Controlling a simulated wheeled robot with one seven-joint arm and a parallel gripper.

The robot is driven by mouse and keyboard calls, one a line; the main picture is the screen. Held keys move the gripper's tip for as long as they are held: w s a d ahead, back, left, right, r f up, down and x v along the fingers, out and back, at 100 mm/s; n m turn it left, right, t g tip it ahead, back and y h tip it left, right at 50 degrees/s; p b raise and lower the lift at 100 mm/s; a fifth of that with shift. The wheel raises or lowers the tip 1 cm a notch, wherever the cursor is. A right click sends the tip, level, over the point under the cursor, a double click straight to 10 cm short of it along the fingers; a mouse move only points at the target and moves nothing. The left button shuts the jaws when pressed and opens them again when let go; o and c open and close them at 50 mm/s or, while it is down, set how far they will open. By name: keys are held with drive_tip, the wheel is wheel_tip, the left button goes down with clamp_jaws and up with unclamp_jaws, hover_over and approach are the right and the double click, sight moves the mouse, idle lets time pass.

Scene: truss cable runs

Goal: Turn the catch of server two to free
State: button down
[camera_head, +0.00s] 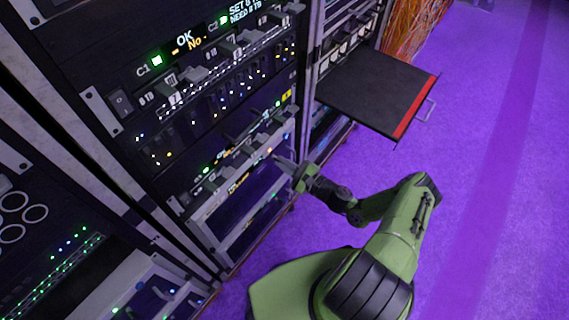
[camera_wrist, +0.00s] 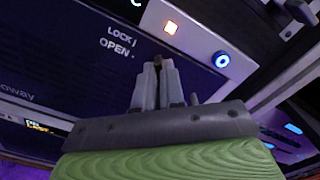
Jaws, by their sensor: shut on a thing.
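In the wrist view my gripper (camera_wrist: 157,74) is shut on a small dark catch (camera_wrist: 157,62), of which only a tip shows between the fingertips. The catch is on a dark server front (camera_wrist: 75,65) printed LOCK with an upright mark and OPEN with a level mark. The fingers hide most of the catch, so I cannot tell its exact angle. In the head view my gripper (camera_head: 281,161) is at the right end of a lower unit in the rack (camera_head: 245,190). The server's number cannot be read.
In the head view a black pull-out shelf (camera_head: 365,95) with a red edge juts out above my arm. Purple floor (camera_head: 490,200) is clear at right.

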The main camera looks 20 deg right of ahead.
drive_tip(key=shift+f+n, duration=0.2)
drive_tip(key=shift+n, duration=4.8)
drive_tip(key=c, duration=1.2)
unclamp_jaws()
drive_tip(key=shift+c, duration=0.2)
drive_tip(key=p+v, duration=0.2)
drive_tip(key=v, duration=1.3)
drive_tip(key=shift+s+d, duration=0.2)
drive_tip(key=shift+s, duration=0.15)
